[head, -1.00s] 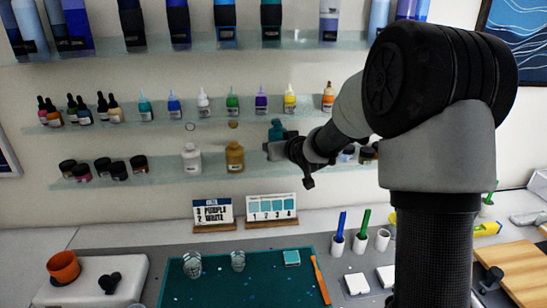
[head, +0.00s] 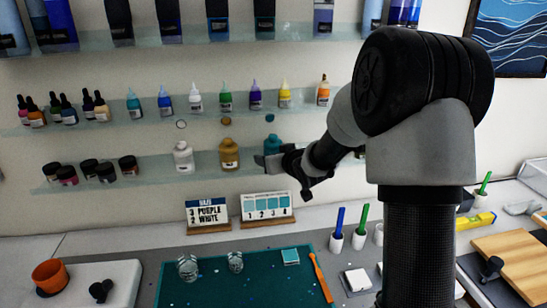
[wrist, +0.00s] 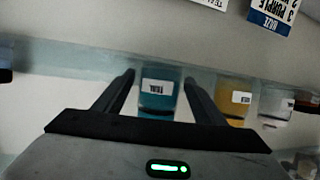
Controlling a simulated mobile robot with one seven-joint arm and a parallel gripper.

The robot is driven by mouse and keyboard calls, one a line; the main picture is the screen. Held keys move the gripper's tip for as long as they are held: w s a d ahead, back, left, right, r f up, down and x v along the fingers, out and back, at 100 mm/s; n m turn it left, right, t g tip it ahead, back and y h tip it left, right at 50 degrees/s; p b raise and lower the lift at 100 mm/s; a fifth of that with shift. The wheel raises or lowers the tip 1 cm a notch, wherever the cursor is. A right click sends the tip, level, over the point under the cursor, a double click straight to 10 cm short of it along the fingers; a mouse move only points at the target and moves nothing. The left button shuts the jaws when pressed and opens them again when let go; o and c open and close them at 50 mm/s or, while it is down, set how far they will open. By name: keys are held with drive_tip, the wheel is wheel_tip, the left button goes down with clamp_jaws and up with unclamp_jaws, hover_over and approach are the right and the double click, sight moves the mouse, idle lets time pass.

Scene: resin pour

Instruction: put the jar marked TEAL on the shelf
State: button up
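The TEAL jar (head: 271,144) is upright at the lower shelf (head: 203,170), just right of the ochre jar (head: 229,153). My gripper (head: 262,161) is in front of it and hides its lower part in the head view. In the wrist view, which is upside down, the teal jar (wrist: 157,100) with its TEAL label stands between my two fingers (wrist: 160,78).
A white jar (head: 183,156) stands left of the ochre jar, with several dark-lidded pots (head: 107,172) farther left. Small dropper bottles (head: 225,98) line the shelf above. Two cards (head: 267,207), a cutting mat (head: 200,277) and cups lie on the bench below.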

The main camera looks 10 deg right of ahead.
drive_tip(key=shift+r, duration=0.25)
drive_tip(key=p+v, duration=0.1)
drive_tip(key=v, duration=1.1)
idle(1.0)
